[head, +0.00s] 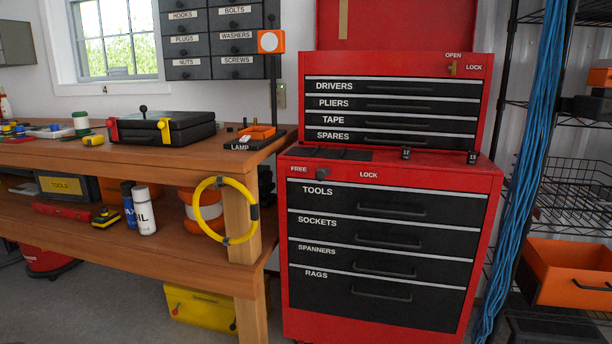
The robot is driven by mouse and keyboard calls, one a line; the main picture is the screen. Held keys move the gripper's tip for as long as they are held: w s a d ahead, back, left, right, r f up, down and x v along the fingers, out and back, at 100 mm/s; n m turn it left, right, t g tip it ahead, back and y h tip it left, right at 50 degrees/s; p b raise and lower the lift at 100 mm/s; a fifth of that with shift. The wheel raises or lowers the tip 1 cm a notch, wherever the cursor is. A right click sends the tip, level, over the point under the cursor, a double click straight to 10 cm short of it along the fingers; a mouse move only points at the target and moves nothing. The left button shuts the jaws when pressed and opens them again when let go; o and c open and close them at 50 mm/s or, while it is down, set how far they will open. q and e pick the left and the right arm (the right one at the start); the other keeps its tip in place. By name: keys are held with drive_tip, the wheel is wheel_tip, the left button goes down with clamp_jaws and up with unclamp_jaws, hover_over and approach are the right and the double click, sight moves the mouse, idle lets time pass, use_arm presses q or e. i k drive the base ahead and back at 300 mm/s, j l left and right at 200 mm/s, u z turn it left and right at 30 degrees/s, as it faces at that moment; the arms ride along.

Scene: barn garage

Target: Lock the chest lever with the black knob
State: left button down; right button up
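The red tool chest (494,200) stands right of the workbench, with a smaller red top chest (487,100) on it. On the lower chest's top front strip, a small black knob (320,174) sits between the labels FREE and LOCK, closer to FREE. Its lever arm is too small to make out. A second, yellowish lever (452,68) stands upright on the top chest between the labels OPEN and LOCK. Neither of my grippers is in view.
The top chest's lid (400,25) is raised. The wooden workbench (50,155) reaches close to the chest's left side, with a yellow hose ring (202,222) on its corner post. Blue cables (525,170) hang at the right beside wire shelving. The chest's front is unobstructed.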

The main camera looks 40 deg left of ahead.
sight(320, 176)
drive_tip(key=i+j, duration=0.1)
drive_tip(key=j, duration=0.25)
drive_tip(key=i+j+z, duration=0.15)
drive_tip(key=j, duration=0.25)
drive_tip(key=i+j, duration=0.1)
drive_tip(key=j, duration=0.3)
drive_tip(key=i+j+z, duration=0.15)
drive_tip(key=j, duration=0.2)
